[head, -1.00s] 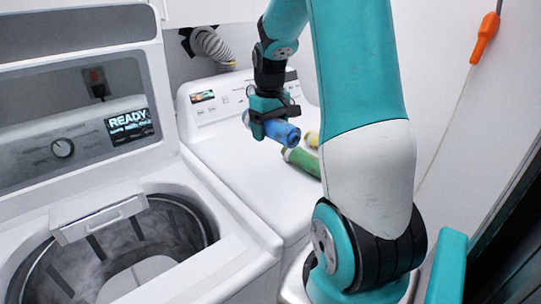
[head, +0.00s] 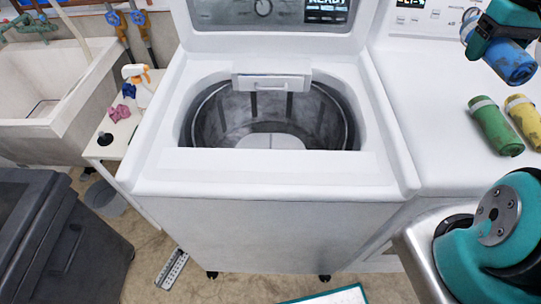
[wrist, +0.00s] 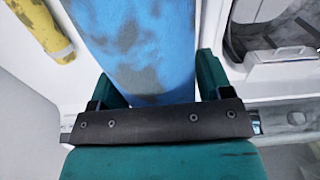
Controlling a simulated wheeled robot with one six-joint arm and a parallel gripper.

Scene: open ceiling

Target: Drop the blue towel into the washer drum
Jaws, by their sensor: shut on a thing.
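The blue towel (head: 509,61) is rolled up and held in my gripper (head: 490,38), above the white machine at the right of the head view. In the wrist view the blue towel (wrist: 140,45) fills the space between the fingers of my gripper (wrist: 150,90), which is shut on it. The washer (head: 265,172) stands in the middle of the head view with its lid up. Its open drum (head: 235,122) lies left of my gripper and shows no cloth in it. Part of the washer opening also shows at the upper right of the wrist view.
A green rolled towel (head: 495,126) and a yellow rolled towel (head: 525,120) lie on the right machine's top (head: 425,130). A sink (head: 50,90), a small side table with a spray bottle (head: 138,80), and a dark bin (head: 60,235) stand left. The raised lid is behind the drum.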

